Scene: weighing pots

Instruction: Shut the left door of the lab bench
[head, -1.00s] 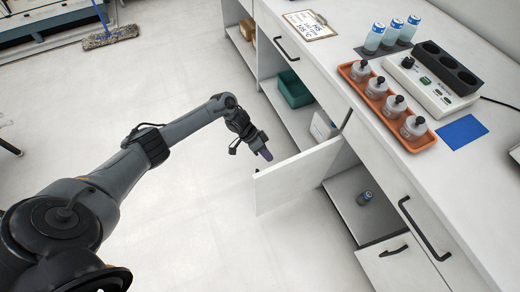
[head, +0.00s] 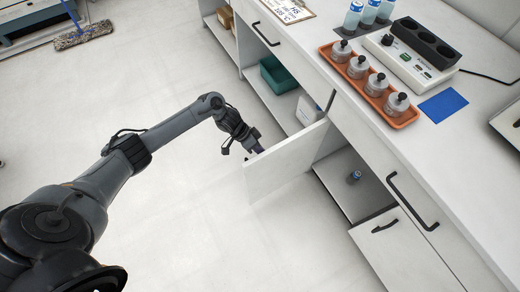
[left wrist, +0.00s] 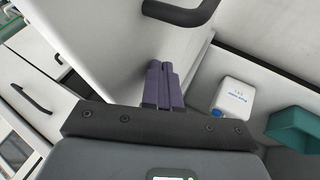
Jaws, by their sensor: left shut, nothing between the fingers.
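The left door (head: 285,160) of the lab bench is a white panel that stands open, jutting out from the bench front into the room. My left gripper (head: 257,149) is at the door's far side, near its outer end. Its fingertips are partly hidden behind the door's top edge. In the left wrist view the purple fingers (left wrist: 164,84) are shut together and empty, close to a white panel. I cannot tell whether they touch it. My right gripper is not in view.
Open shelves left of the door hold a teal crate (head: 279,75) and a white container (head: 308,108). The benchtop carries an orange tray (head: 410,114) of pots and a white device (head: 408,65). A mop (head: 82,36) lies at the back. The floor around my arm is clear.

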